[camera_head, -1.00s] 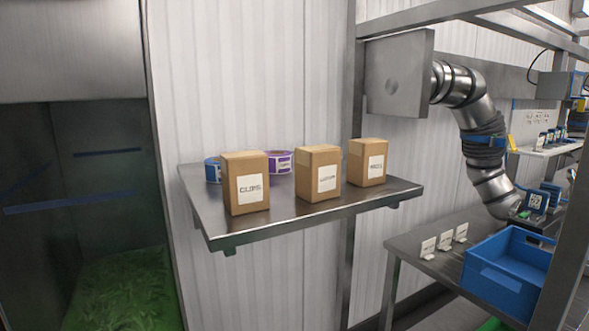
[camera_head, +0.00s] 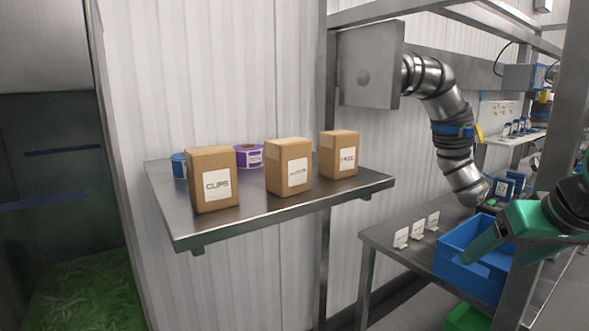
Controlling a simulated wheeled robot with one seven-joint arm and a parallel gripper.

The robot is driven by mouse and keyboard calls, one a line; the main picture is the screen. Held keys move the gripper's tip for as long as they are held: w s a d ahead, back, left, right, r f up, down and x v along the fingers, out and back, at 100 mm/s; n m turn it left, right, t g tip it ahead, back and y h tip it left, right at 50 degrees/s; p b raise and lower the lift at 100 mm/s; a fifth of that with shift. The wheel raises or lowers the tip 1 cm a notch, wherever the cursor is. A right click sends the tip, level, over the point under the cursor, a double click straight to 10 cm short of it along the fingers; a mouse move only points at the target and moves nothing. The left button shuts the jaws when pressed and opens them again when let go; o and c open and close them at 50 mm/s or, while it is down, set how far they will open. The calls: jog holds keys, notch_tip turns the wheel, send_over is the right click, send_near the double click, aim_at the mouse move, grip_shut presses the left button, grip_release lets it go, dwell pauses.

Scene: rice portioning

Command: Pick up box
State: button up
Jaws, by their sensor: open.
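Three brown cardboard boxes with white labels stand upright on a metal wall shelf (camera_head: 215,222). The left box (camera_head: 211,160) reads CLIPS, the middle box (camera_head: 289,150) has a label I cannot read clearly, and the right box (camera_head: 338,142) is farther along the shelf, its label also unclear. My gripper (camera_head: 488,248), green on a dark arm, is at the right edge, in front of the blue bin, well apart from the boxes. It is open, with nothing seen between its fingers; part of it is cut off by the picture edge.
Blue (camera_head: 179,166) and purple (camera_head: 248,155) label rolls sit behind the boxes. A blue bin (camera_head: 452,271) and several small white cards (camera_head: 417,229) are on the lower table. A metal post (camera_head: 329,240) stands behind the shelf.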

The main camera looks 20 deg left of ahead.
jog(key=w+a+r+n+t+y, duration=0.1)
jog(key=w+a+r+n+y, duration=0.1)
jog(key=a+r, duration=0.45)
jog(key=w+a+r+n+t+y, duration=0.1)
jog(key=a+r+n+y, duration=0.15)
jog(key=a, duration=0.75)
jog(key=n+g+y, duration=0.1)
jog(key=n+y, duration=0.3)
jog(key=y, duration=0.1)
send_near(294, 141)
jog(key=shift+h, duration=0.25)
jog(key=x, duration=0.4)
jog(key=shift+a+f, duration=0.15)
jog(key=x, duration=0.4)
jog(key=shift+a, duration=0.25)
jog(key=shift+r+x, duration=0.15)
jog(key=shift+x, duration=1.4)
jog(key=shift+r+x, duration=0.1)
jog(key=shift+x, duration=1.45)
jog(key=shift+a, duration=0.2)
jog(key=shift+c, duration=0.3)
jog(key=c, duration=1.2)
